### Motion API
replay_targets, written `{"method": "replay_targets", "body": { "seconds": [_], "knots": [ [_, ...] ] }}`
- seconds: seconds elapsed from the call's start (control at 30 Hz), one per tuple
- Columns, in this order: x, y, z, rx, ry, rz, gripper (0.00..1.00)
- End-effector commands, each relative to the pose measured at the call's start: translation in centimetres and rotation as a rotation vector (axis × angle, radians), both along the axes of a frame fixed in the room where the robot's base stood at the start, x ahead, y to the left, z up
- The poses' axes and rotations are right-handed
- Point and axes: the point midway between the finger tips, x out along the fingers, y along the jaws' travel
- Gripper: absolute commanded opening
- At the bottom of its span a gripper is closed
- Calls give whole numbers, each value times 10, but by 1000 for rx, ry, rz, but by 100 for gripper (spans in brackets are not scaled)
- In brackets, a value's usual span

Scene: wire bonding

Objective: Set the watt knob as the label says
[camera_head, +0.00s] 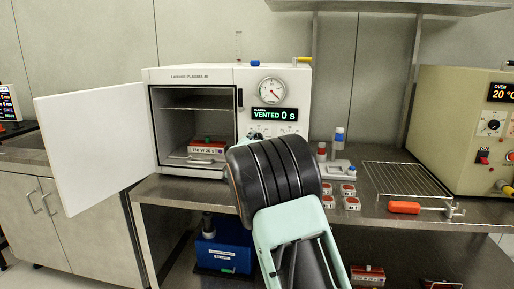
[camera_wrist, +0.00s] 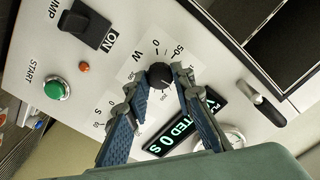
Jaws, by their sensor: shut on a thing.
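The watt knob (camera_wrist: 160,76) is a black round knob on the plasma machine's white panel, on a dial marked W, with 0 and 50 readable. My gripper (camera_wrist: 156,80) has its two fingers on either side of the knob and is shut on it. The knob's pointer setting is too small to read surely. The label (camera_head: 205,150) is on the front of a red-topped box in the open chamber. It appears to read 150 W 20 S, but the print is small.
The plasma machine (camera_head: 272,76) shows VENTED 0 s. Its door (camera_head: 95,145) stands wide open at left. In the wrist view, a green START button (camera_wrist: 55,89) and a black PUMP switch (camera_wrist: 85,27) sit near the knob. A wire rack (camera_head: 405,180) lies on the bench.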

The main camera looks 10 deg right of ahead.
Motion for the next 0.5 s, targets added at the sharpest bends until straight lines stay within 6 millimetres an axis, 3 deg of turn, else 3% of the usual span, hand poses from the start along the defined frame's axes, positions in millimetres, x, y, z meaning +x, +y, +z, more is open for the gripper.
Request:
{"method": "replay_targets", "body": {
  "seconds": [0.5],
  "knots": [
    [0, 0, -1, 131, -40, 0, 0]
  ]
}}
